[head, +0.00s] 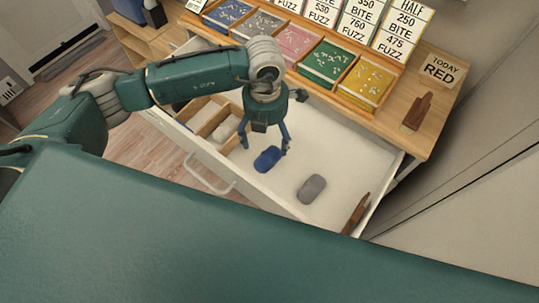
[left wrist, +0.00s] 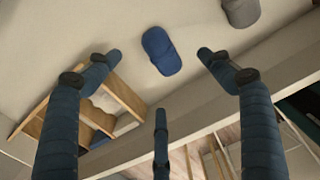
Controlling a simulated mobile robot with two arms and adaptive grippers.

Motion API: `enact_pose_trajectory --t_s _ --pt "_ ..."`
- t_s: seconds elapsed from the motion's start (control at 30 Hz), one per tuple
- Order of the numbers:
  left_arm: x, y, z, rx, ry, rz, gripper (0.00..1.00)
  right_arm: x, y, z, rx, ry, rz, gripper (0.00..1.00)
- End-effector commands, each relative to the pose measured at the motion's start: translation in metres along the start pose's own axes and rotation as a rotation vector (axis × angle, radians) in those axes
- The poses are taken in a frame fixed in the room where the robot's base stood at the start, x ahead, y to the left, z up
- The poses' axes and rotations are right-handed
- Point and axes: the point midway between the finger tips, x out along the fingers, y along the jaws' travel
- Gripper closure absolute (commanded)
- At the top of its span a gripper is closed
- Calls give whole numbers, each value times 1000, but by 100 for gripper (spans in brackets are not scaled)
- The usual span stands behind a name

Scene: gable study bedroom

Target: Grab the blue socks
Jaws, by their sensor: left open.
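The blue socks (head: 267,159) are a rolled bundle lying on the white floor of an open drawer (head: 350,152). They also show in the left wrist view (left wrist: 161,51), ahead of the fingertips and between them. My left gripper (head: 270,148) reaches down into the drawer from above. Its fingers are spread open, with the socks close to the tips. In the left wrist view the left gripper (left wrist: 158,62) is empty, and a third finger is at the bottom middle. My right gripper is not in view.
A grey rolled bundle (head: 311,189) lies right of the blue one. Wooden compartments (head: 212,122) with pale items fill the drawer's left end. A brown wooden piece (head: 356,213) leans at the right wall. Colored trays and signs stand on the wooden top (head: 440,100).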

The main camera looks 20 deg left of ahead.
Motion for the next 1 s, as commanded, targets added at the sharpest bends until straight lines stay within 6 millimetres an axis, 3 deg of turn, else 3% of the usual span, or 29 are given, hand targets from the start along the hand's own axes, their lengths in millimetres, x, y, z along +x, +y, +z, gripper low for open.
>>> enact_pose_trajectory --t_s 0.3,0.53,0.8,1.0 --pt "49 4 -1 -3 7 12 20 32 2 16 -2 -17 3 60" --pt "64 5 1 -2 6 10 20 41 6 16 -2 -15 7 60" --pt "104 8 8 -1 5 9 20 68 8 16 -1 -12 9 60" --pt "106 8 8 -1 4 9 20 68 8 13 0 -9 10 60"
